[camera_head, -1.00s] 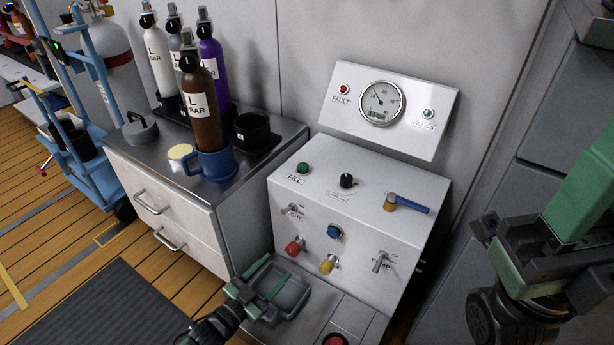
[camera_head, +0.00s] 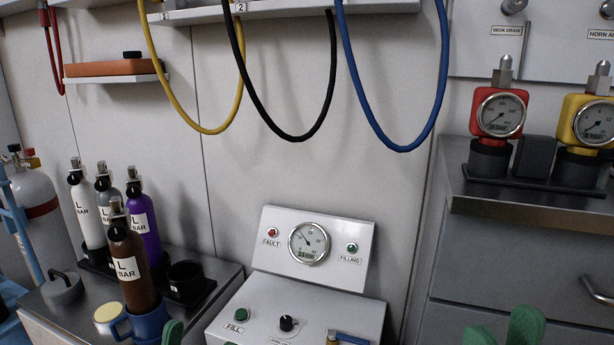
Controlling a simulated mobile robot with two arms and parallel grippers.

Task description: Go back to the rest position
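My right gripper (camera_head: 503,334) shows at the bottom right edge as two green fingertips with a gap between them and nothing seen in the gap. It is in front of the right-hand drawer cabinet (camera_head: 505,262). Of my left gripper (camera_head: 173,332) only a green tip shows at the bottom edge, beside the blue holder (camera_head: 147,325); the rest is out of frame. The fill panel (camera_head: 262,305) stands between the two grippers, its lower front cut off. Its gauge (camera_head: 308,243) sits on the sloped upper plate between the FAULT and FILLING lamps.
A brown bottle (camera_head: 130,268) stands in the blue holder, with several other bottles behind it. Yellow, black (camera_head: 290,137) and blue (camera_head: 402,148) hoses hang above the panel. A red gauge unit (camera_head: 499,115) and a yellow one (camera_head: 592,122) stand on the right cabinet.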

